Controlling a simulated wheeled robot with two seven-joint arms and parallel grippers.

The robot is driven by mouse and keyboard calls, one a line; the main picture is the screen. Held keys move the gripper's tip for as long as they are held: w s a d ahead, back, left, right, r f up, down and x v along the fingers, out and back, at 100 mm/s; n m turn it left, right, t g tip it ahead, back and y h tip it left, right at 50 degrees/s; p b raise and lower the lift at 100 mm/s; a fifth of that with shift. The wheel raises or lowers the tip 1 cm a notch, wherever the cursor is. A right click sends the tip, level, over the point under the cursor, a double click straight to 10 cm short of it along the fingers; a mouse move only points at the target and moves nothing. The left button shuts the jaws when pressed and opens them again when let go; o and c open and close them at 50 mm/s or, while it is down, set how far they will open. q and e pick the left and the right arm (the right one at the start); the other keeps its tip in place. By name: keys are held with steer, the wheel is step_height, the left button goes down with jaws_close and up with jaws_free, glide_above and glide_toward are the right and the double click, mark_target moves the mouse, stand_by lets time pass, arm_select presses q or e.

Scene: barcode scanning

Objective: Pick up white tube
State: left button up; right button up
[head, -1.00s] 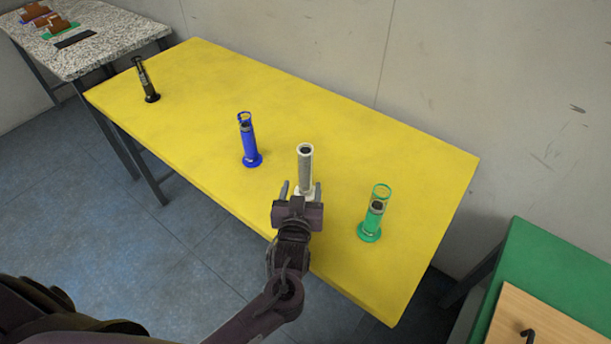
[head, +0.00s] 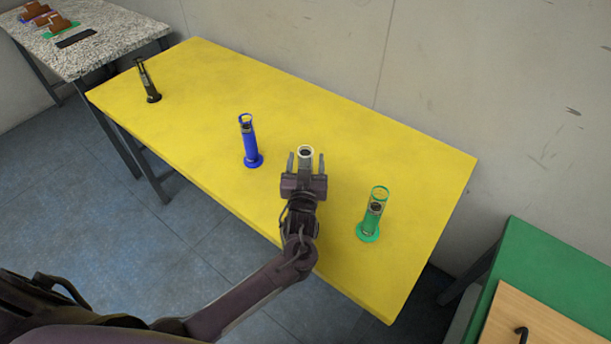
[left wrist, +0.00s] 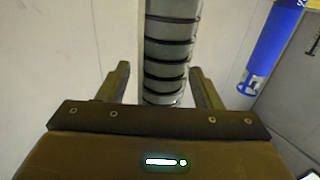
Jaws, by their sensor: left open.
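The white tube (head: 305,152) stands on the yellow table (head: 400,160); in the head view only its top rim and upper part show, the rest hidden by my gripper. My left gripper (head: 305,160) is open with its fingers on either side of the tube. In the left wrist view a banded grey-white cylinder (left wrist: 170,50), which appears to be this tube, rises between the two open fingers (left wrist: 165,88). I cannot tell whether the fingers touch it. My right gripper is not in view.
A blue tube (head: 249,142) stands to the left, also seen in the left wrist view (left wrist: 275,45). A green tube (head: 373,215) stands to the right. A black tube (head: 146,80) is at the far left. The table's back right is clear.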

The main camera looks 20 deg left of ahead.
arm_select(q)
steer(key=c, duration=1.1)
jaws_close()
steer(key=shift+r, duration=0.1)
